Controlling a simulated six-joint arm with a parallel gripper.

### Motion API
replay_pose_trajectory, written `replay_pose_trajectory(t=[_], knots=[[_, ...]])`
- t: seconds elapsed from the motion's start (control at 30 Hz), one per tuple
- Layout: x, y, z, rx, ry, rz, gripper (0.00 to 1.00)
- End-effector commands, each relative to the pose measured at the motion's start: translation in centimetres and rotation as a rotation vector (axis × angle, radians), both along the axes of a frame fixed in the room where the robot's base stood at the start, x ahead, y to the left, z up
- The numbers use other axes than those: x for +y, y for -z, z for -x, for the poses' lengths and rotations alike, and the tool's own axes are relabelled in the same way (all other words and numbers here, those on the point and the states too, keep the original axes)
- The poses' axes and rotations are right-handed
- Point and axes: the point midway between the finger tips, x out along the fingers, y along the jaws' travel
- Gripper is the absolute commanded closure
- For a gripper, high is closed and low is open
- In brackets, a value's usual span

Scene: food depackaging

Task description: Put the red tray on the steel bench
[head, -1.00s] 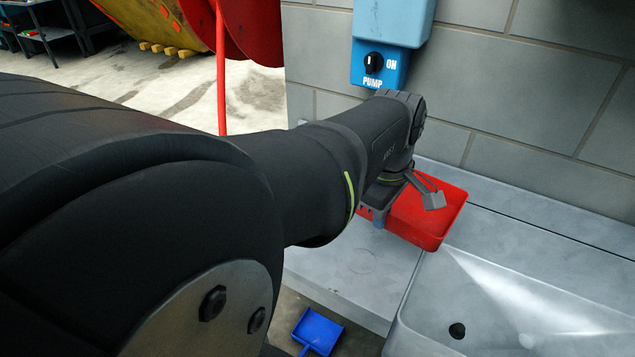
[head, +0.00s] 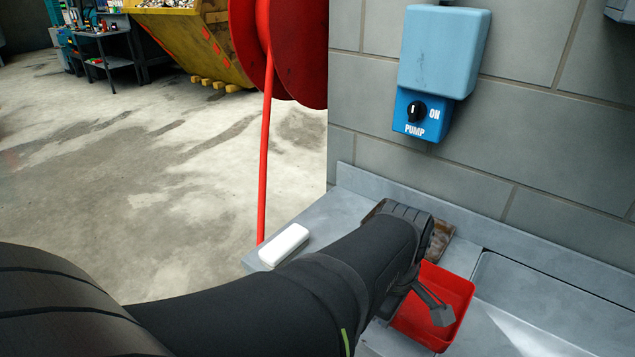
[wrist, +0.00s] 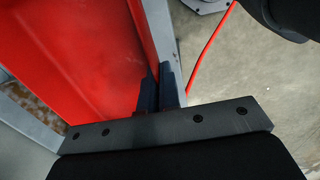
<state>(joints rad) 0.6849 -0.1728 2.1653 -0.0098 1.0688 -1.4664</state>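The red tray (head: 458,285) is an open, shallow box at the lower right of the head view, over the grey steel bench (head: 338,212) beside the sink. In the wrist view the red tray (wrist: 85,50) fills the upper left. My gripper (wrist: 158,90) has its two dark fingers close together, one on each side of the tray's side wall, and appears shut on it. I cannot tell whether the tray's underside touches the bench.
A brown-stained flat piece (head: 442,243) lies on the bench behind the tray, by the wall. A white block (head: 284,245) lies at the bench's left end. The sink (head: 540,310) is on the right. A blue pump box (head: 430,110) hangs above. A red hose (head: 264,170) hangs at left.

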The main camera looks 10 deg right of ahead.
Motion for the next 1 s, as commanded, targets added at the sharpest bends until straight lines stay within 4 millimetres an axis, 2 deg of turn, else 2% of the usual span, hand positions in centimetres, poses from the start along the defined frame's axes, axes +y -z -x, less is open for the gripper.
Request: replay_pose_trajectory(t=[0.2, 0.37, 0.5, 0.77, 1.0], knots=[[1.8, 2.0, -2.9, 0.002, -0.006, -0.001, 1.0], [2.5, 2.9, -4.2, 0.001, -0.004, 0.001, 1.0], [2.7, 3.5, -4.5, 0.001, 0.0, 0.0, 1.0], [2.7, 6.8, -4.4, 0.002, 0.0, -0.001, 1.0], [2.7, 7.1, -4.5, -0.001, 0.0, 0.001, 1.0]])
